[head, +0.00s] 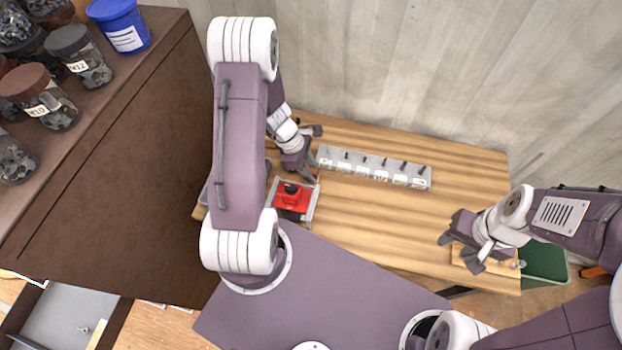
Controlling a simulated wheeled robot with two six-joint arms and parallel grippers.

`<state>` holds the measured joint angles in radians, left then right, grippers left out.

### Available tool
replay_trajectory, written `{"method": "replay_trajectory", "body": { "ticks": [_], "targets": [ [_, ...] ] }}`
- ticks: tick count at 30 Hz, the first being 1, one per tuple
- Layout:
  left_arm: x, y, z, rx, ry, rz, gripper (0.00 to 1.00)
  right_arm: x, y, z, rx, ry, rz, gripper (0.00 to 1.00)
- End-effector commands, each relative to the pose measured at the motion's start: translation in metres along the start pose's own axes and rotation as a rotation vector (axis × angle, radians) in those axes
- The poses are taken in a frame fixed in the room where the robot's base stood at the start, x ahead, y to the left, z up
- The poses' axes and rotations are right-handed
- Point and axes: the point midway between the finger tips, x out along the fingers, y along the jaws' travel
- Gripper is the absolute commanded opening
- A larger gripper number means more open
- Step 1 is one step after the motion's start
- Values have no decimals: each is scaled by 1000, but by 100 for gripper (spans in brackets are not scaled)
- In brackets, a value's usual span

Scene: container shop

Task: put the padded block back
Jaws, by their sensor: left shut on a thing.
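My left gripper (312,156) is at the left end of a long grey strip (376,168), beyond the red piece. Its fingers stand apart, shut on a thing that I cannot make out. I cannot tell the padded block for certain in this view. A red piece with a black knob (292,196) sits in a grey metal frame (311,209) near the table's left edge, close to the left gripper.
The wooden table (400,215) is bare in the middle. The grey strip carries several dark pegs and white labels. A brown cabinet (120,170) with jars and a blue tub (120,27) stands left. A green bin (545,263) is beyond the table's right end. A wall closes the back.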

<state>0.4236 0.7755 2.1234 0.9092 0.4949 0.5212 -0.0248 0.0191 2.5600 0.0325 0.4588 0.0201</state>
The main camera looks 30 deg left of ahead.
Motion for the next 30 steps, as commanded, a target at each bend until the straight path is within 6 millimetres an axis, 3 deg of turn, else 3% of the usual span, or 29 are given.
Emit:
{"method": "replay_trajectory", "body": {
  "ticks": [2,9,20,21,23,30],
  "targets": [
    [2,0,-1,0,0,0,0,0,0,0,0,0,0,40],
    [37,0,-15,-2,0,-2,0,6,0,1,0,0,0,40],
    [42,0,-18,0,0,1,0,10,0,1,0,0,0,40],
    [42,0,-18,0,0,1,31,10,0,1,0,0,0,40],
    [41,0,-17,0,0,0,48,9,0,1,0,0,0,40],
    [41,0,-17,0,0,0,50,9,0,1,0,0,0,40]
  ]
}}
